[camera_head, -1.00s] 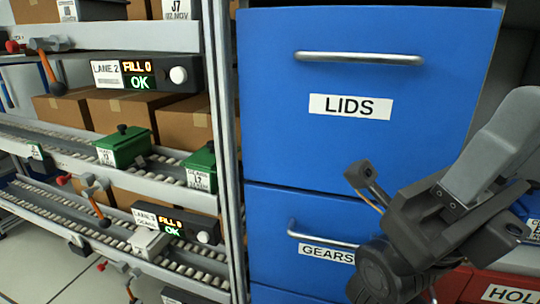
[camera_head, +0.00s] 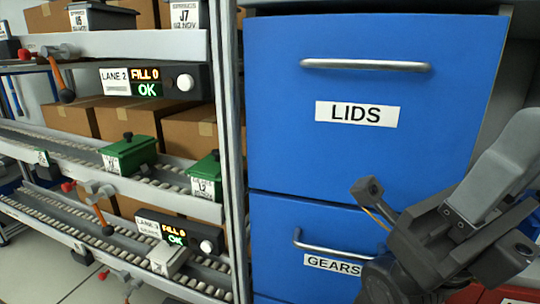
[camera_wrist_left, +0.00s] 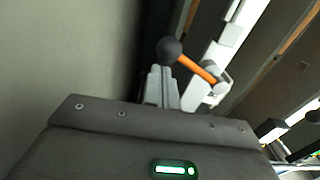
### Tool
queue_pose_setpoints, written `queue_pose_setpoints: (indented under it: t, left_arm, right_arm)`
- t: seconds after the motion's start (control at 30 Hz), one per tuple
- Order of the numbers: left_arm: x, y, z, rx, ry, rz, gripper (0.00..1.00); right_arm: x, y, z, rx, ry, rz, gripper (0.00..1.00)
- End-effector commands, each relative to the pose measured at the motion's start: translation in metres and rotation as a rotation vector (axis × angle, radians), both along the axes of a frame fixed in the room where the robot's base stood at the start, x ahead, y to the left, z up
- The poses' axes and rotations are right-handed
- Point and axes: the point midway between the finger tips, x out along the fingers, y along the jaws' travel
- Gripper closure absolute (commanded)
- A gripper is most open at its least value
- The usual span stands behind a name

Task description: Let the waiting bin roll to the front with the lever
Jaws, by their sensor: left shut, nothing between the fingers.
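In the left wrist view, my left gripper (camera_wrist_left: 160,88) is shut and empty. Its fingertips are close to the black ball end (camera_wrist_left: 170,50) of a lever with an orange rod (camera_wrist_left: 196,69); I cannot tell whether they touch. The head view does not show this gripper. It shows an upper orange lever (camera_head: 56,75) and a lower orange lever (camera_head: 99,214) on the rack's left. Green bins (camera_head: 130,154) and (camera_head: 207,178) sit on the middle roller lane. A whitish bin (camera_head: 168,258) is on the lower lane. My right arm (camera_head: 450,230) is at the right, its jaws unclear.
Blue drawers marked LIDS (camera_head: 365,100) and GEARS (camera_head: 300,215) stand right of the rack post (camera_head: 232,150). Lane displays (camera_head: 155,81) and (camera_head: 178,232) jut from the rack. Cardboard boxes (camera_head: 188,135) sit behind. Floor (camera_head: 60,282) is clear at lower left.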

Motion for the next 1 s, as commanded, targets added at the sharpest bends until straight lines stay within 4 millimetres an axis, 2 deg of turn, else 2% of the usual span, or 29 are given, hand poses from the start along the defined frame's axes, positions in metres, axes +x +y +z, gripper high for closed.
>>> queue_pose_setpoints:
  t: [0.7, 1.0]
  left_arm:
    - [-0.062, 0.009, 0.002, 0.001, 0.002, 0.0, 1.0]
    - [-0.073, 0.01, 0.001, 0.001, -0.001, 0.0, 1.0]
  right_arm:
    - [0.0, 0.0, 0.03, 0.0, -0.001, 0.0, 0.64]
    - [-0.001, 0.0, 0.034, 0.0, -0.004, 0.0, 0.64]
